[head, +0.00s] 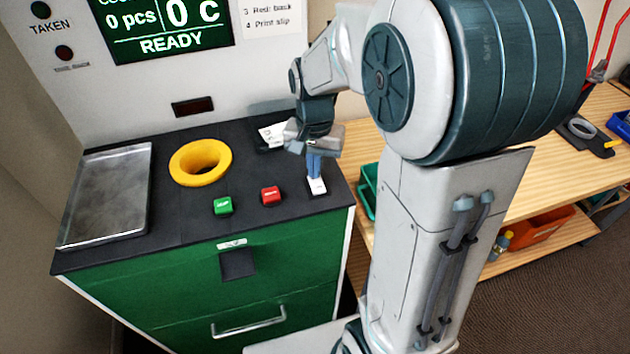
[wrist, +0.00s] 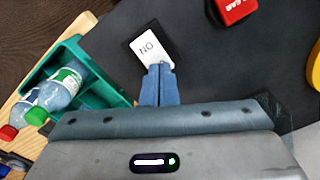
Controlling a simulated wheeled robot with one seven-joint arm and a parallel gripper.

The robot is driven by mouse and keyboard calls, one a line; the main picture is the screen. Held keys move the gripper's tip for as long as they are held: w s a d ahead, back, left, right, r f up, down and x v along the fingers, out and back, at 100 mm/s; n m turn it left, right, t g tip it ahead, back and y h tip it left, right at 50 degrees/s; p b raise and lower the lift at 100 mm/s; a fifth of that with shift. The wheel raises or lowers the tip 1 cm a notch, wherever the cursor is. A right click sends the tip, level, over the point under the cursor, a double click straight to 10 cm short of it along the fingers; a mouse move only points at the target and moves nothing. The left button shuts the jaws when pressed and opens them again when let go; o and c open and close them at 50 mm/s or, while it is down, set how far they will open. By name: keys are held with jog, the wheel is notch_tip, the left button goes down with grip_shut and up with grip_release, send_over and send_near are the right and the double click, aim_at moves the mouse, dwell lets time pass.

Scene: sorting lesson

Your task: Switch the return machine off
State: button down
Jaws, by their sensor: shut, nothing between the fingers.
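The return machine has a green cabinet (head: 240,262) with a dark top and a grey upright panel. Its screen (head: 165,25) is lit and reads READY, 0 pcs and 0 C. A white switch (head: 318,187) in a black plate sits at the right front of the top; in the wrist view the switch (wrist: 148,46) shows the letters ON. My gripper (head: 314,172) is shut and empty, fingers pointing down over the switch. In the wrist view the blue fingertips (wrist: 160,67) overlap one end of the switch; I cannot tell whether they touch it.
A green button (head: 223,206) and a red button (head: 270,195) stand left of the switch. A yellow ring (head: 200,163) and a metal tray (head: 105,195) lie further left. A green crate (wrist: 98,95) with bottles stands beside the machine on a wooden bench (head: 530,185).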

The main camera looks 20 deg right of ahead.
jog(key=shift+f, duration=0.4)
jog(key=shift+r+p, duration=2.5)
jog(key=shift+r, duration=1.1)
jog(key=s+r+n+t, duration=0.2)
jog(key=s+n, duration=0.1)
jog(key=s, duration=0.4)
jog(key=s+r+n+t, duration=0.1)
jog(key=s+r+n, duration=0.1)
jog(key=s, duration=0.5)
jog(key=shift+s+r+n+t+b, duration=0.2)
jog(key=shift+r+n+t+b, duration=0.1)
jog(key=shift+n+t+b, duration=0.15)
jog(key=shift+a, duration=0.1)
